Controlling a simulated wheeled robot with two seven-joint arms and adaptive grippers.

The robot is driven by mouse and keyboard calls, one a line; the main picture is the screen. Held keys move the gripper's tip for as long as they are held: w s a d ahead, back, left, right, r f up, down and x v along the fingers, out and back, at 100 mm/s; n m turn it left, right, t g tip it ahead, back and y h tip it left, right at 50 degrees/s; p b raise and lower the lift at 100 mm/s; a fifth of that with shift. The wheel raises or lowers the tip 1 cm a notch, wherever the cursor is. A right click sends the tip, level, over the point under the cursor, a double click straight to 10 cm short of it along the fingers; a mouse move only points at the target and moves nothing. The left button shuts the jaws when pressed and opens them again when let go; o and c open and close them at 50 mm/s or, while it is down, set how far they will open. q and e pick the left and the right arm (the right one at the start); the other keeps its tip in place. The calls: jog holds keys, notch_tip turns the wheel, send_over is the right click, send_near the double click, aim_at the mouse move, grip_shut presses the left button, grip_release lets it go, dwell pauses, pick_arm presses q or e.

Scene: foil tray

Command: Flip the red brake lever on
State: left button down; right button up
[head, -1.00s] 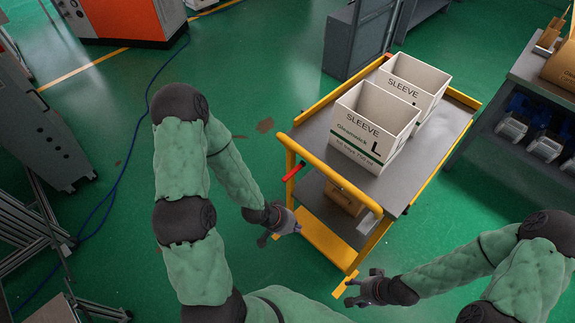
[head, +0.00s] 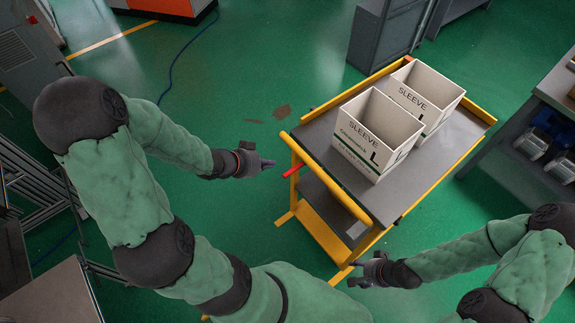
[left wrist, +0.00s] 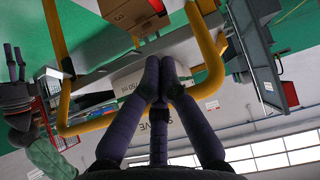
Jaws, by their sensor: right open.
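The red brake lever (head: 292,171) sticks out from the near left corner post of the yellow-framed cart (head: 346,206), at about tabletop height. My left gripper (head: 268,163) is just left of the lever, with a small gap between them in the head view. Its fingers (left wrist: 164,84) come together in the left wrist view, with nothing seen between them. I cannot make out the lever for sure in that view. My right gripper (head: 359,274) is open and empty beside the cart's near right corner, low by the frame.
Two white SLEEVE boxes (head: 350,151) stand on the cart's grey top. The cart's yellow handle bar (head: 325,180) runs along its near end. A dark bench (head: 540,105) stands at the right. Green floor lies clear to the left of the cart.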

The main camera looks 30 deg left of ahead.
pick_arm(q)
jog(key=shift+a, duration=0.1)
dwell(0.3)
jog(key=b, duration=0.8)
send_over(292, 169)
jog(key=s, duration=0.3)
jog(key=f, duration=0.6)
jog(key=a+f, duration=0.1)
jog(key=f, duration=0.2)
jog(key=shift+w, duration=0.1)
jog(key=shift+f+b, duration=0.6)
jog(key=shift+f, duration=0.35)
